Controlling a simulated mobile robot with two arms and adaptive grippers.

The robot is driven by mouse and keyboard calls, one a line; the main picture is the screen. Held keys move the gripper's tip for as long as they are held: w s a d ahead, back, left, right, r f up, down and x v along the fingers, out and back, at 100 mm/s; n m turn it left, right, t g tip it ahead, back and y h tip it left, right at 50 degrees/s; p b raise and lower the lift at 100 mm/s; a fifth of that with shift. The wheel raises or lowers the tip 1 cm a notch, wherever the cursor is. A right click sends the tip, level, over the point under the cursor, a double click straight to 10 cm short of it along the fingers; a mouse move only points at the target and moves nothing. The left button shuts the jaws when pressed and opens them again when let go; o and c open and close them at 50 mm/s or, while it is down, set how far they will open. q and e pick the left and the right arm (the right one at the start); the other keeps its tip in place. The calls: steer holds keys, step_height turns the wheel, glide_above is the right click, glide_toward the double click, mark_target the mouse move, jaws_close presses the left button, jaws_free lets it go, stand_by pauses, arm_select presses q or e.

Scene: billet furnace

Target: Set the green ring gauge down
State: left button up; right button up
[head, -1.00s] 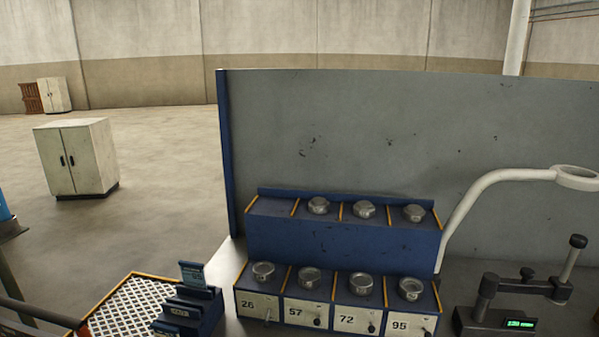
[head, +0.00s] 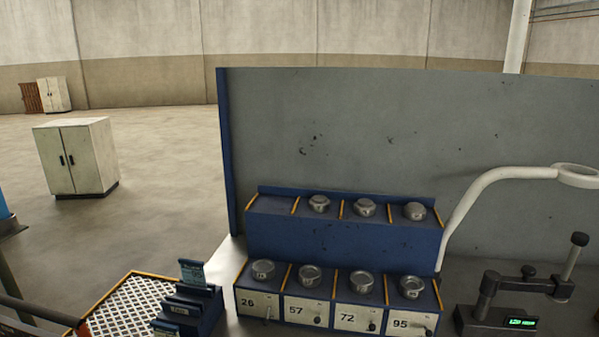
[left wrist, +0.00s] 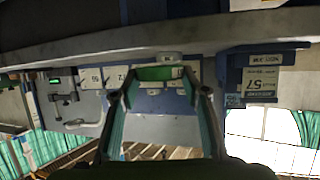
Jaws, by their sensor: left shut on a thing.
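The green ring gauge (left wrist: 158,73) shows in the left wrist view as a green band between the fingertips. My left gripper (left wrist: 160,88) has teal-lined fingers and is shut on the gauge, holding it close to the bench edge and the numbered rack. Whether the gauge touches anything cannot be told. In the head view neither the gauge nor either gripper shows. The blue rack (head: 345,238) there has metal gauges on two tiers, with front labels 26, 57, 72 and 95.
A white-meshed tray (head: 135,308) and a blue card stand (head: 190,305) are at the lower left. The stand's card reads 57 in the left wrist view (left wrist: 261,85). A measuring device (head: 500,315) with a green display and a white curved lamp arm (head: 480,190) are at right.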

arm_select(q)
step_height(320, 180, up, 15)
steer(key=s+a+m+g+h+b, duration=0.1)
steer(key=s+a+m+g+h, duration=0.1)
steer(key=m+g+h, duration=0.3)
steer(key=shift+s+a+m+h, duration=0.15)
steer(key=shift+s+m+h, duration=0.2)
steer(key=shift+m, duration=0.35)
steer(key=shift+f, duration=0.1)
